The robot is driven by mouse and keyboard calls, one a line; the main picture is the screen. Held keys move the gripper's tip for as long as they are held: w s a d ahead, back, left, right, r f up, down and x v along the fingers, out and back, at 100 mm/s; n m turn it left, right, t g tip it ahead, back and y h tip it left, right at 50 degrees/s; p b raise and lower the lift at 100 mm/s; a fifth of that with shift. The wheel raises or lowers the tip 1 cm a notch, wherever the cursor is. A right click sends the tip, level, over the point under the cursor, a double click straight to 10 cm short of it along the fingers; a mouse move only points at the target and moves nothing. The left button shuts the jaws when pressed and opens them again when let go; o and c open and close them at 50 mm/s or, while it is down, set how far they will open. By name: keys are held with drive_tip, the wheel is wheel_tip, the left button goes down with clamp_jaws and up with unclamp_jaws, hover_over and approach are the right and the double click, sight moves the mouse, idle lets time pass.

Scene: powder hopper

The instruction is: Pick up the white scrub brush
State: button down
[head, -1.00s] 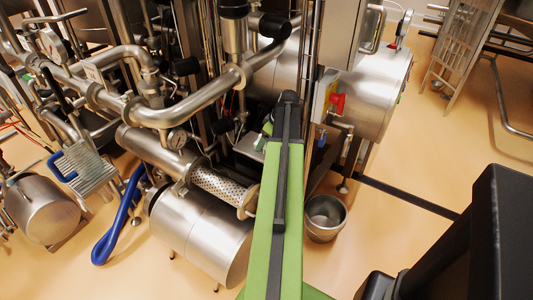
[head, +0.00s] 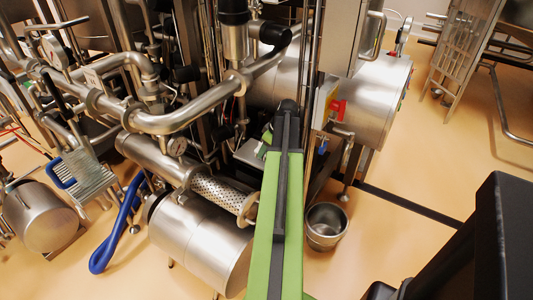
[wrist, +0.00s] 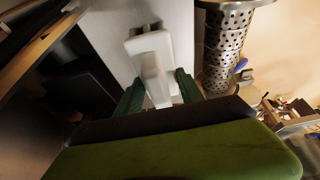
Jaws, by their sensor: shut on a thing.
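The white scrub brush (wrist: 151,62) is in the upper middle of the wrist view, with a block-like head and a paler part reaching down between the fingers. My gripper (wrist: 159,84) has its two dark green fingers on either side of the brush, shut on it. A pale grey flat surface lies behind the brush; I cannot tell whether the brush touches it. In the head view my green arm reaches toward the machinery, and the brush cannot be made out there.
A perforated metal cylinder (wrist: 226,45) stands close to the right of the brush; it also shows in the head view (head: 217,193). Dark machine parts are at the left.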

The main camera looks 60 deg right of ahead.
drive_tip(key=shift+r, duration=0.1)
wheel_tip(320, 180, up, 10)
drive_tip(key=p, duration=1)
drive_tip(key=c, duration=1.2)
unclamp_jaws()
drive_tip(key=shift+c, duration=0.2)
drive_tip(key=c, duration=0.7)
drive_tip(key=w+a+f+n+b, duration=0.1)
drive_tip(key=w+f+b, duration=0.1)
drive_tip(key=w, duration=0.1)
drive_tip(key=w+a+f+n+b, duration=0.1)
drive_tip(key=w+a+f+b, duration=0.1)
drive_tip(key=w, duration=0.1)
drive_tip(key=w+a+f+y+b, duration=0.1)
drive_tip(key=w+a+f+b, duration=0.1)
drive_tip(key=w, duration=0.2)
drive_tip(key=shift+a+f+n, duration=0.25)
drive_tip(key=shift+f+n, duration=0.05)
drive_tip(key=shift+n, duration=0.1)
drive_tip(key=w+a+f+n+b, duration=0.1)
drive_tip(key=w+a, duration=0.1)
drive_tip(key=w+a+f+b, duration=0.1)
drive_tip(key=w+a, duration=0.1)
drive_tip(key=w, duration=0.1)
drive_tip(key=w+a+f+n+y+b, duration=0.1)
drive_tip(key=w+a+b, duration=0.1)
drive_tip(key=w+a, duration=0.1)
drive_tip(key=shift+f+n+g, duration=0.3)
